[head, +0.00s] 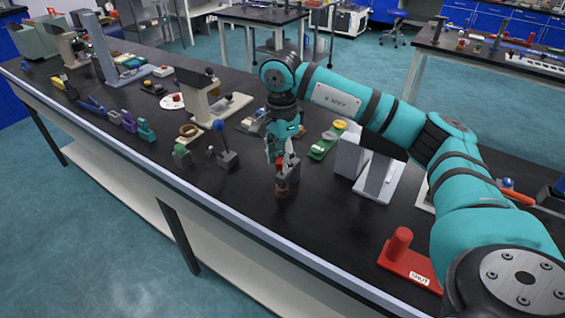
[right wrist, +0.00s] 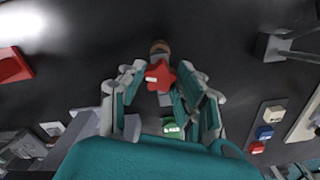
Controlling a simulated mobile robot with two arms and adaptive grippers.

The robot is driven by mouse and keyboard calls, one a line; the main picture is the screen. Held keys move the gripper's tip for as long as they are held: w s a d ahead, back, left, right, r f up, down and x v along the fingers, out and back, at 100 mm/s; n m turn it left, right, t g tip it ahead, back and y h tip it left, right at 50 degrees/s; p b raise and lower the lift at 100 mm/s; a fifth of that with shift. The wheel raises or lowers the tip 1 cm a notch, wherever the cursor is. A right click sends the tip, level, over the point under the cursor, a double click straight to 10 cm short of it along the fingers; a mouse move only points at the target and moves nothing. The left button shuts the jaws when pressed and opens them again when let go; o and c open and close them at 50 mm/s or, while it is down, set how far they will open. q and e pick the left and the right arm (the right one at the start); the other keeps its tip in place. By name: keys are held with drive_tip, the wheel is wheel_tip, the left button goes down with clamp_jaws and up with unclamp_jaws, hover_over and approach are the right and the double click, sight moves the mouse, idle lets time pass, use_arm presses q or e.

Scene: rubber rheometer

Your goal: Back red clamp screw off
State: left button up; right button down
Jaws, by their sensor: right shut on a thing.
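The red clamp screw (head: 280,164) has a star-shaped knob, which shows clearly in the right wrist view (right wrist: 160,76). It sits on a small grey clamp (head: 293,172) with a brown round part (head: 282,190) at its front, on the black bench. My right gripper (head: 281,158) reaches down from above and is shut on the red knob. In the right wrist view its fingers (right wrist: 163,84) stand on both sides of the knob. The screw's thread is hidden. My left gripper is not in view.
A red stand marked SHUT (head: 405,262) is at front right. A grey stand with a blue knob (head: 226,158) is left. Bench in front is clear.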

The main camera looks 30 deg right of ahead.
drive_tip(key=shift+n, duration=0.4)
drive_tip(key=n, duration=0.4)
drive_tip(key=shift+n+b, duration=0.3)
drive_tip(key=c, duration=1.1)
unclamp_jaws()
